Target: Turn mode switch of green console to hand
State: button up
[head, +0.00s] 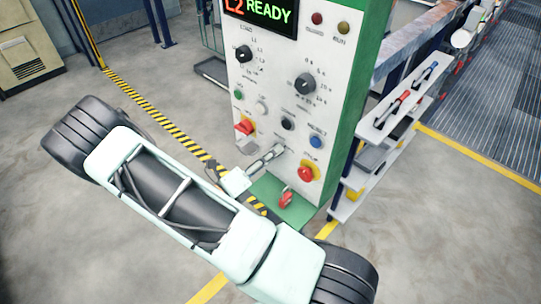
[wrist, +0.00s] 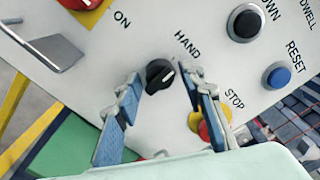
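The green console (head: 270,80) stands upright with a white front panel, green sides and a lit READY display. In the wrist view, the mode switch (wrist: 159,74) is a small black knob with a short white mark, below and left of the word HAND. The mark seems to lean toward the upper right; its exact setting is hard to tell. My gripper (wrist: 163,84) is open, one blue-padded finger on each side of the knob, with gaps visible. In the head view, my gripper (head: 272,156) is at the lower panel and hides the switch.
A red STOP button (wrist: 207,126) is close behind my right finger. A blue RESET button (wrist: 278,75) and a black DOWN button (wrist: 246,24) lie to the right. A grey flap (wrist: 62,50) sticks out at left. A shelf with tools (head: 400,105) stands right of the console.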

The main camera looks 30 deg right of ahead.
jog(key=shift+a, duration=0.1)
jog(key=v, duration=1.1)
jog(key=shift+s+a, duration=0.15)
jog(key=shift+a, duration=0.25)
